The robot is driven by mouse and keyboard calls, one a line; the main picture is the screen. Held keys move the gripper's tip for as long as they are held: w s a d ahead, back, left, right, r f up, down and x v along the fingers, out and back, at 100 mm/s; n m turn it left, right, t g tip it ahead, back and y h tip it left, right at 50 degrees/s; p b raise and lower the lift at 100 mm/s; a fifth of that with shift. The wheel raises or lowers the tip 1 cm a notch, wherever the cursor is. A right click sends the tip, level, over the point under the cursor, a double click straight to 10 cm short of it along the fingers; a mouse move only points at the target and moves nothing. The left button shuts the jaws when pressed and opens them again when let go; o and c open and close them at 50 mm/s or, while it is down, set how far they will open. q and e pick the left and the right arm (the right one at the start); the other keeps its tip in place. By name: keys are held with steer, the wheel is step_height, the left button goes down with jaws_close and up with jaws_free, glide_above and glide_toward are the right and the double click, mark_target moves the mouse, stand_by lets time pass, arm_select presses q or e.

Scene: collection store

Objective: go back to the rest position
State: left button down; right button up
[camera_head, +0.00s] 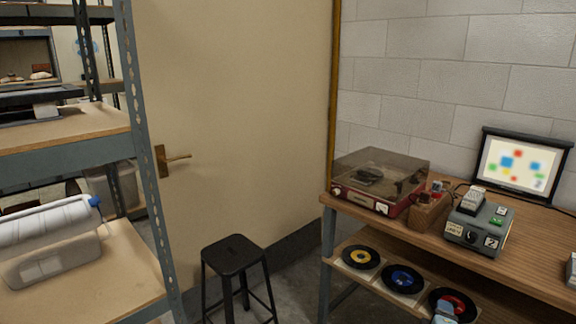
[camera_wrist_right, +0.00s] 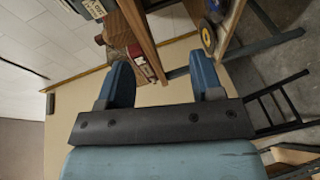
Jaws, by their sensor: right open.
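My right gripper (camera_wrist_right: 163,82) shows in the right wrist view with its two blue fingers spread wide apart. Nothing is between the fingers. In that view it points toward the wooden table and the red record player, which lie beyond the fingertips. In the head view, a small blue-grey part at the bottom edge, in front of the lower shelf's records, may be my right gripper; I cannot tell for sure. My left gripper is in neither view.
A wooden table (camera_head: 534,275) at right bears a record player (camera_head: 378,183), a grey device (camera_head: 478,228) and a screen (camera_head: 521,163). Records (camera_head: 361,257) lie on its lower shelf. A black stool (camera_head: 233,254) stands before the door (camera_head: 240,120). A metal shelf rack (camera_head: 150,165) stands left.

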steer(key=s+a+f+m+g+y, duration=0.1)
steer(key=s+a+f+m+y, duration=0.25)
steer(key=s+a, duration=0.5)
steer(key=s+a+f+m+g+y, duration=0.15)
steer(key=s+a+y, duration=0.35)
steer(key=s, duration=0.6)
steer(key=s+a+f+m+y, duration=0.3)
steer(key=s+a+f, duration=0.1)
steer(key=s+a, duration=0.55)
arm_select(q)
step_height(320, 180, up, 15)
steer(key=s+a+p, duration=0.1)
steer(key=p, duration=1.8)
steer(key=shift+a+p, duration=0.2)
steer(key=shift+p, duration=0.15)
arm_select(e)
step_height(320, 180, up, 16)
steer(key=s+d, duration=0.1)
steer(key=shift+s+d+f, duration=0.2)
steer(key=shift+s+d, duration=0.05)
steer(key=shift+d, duration=0.1)
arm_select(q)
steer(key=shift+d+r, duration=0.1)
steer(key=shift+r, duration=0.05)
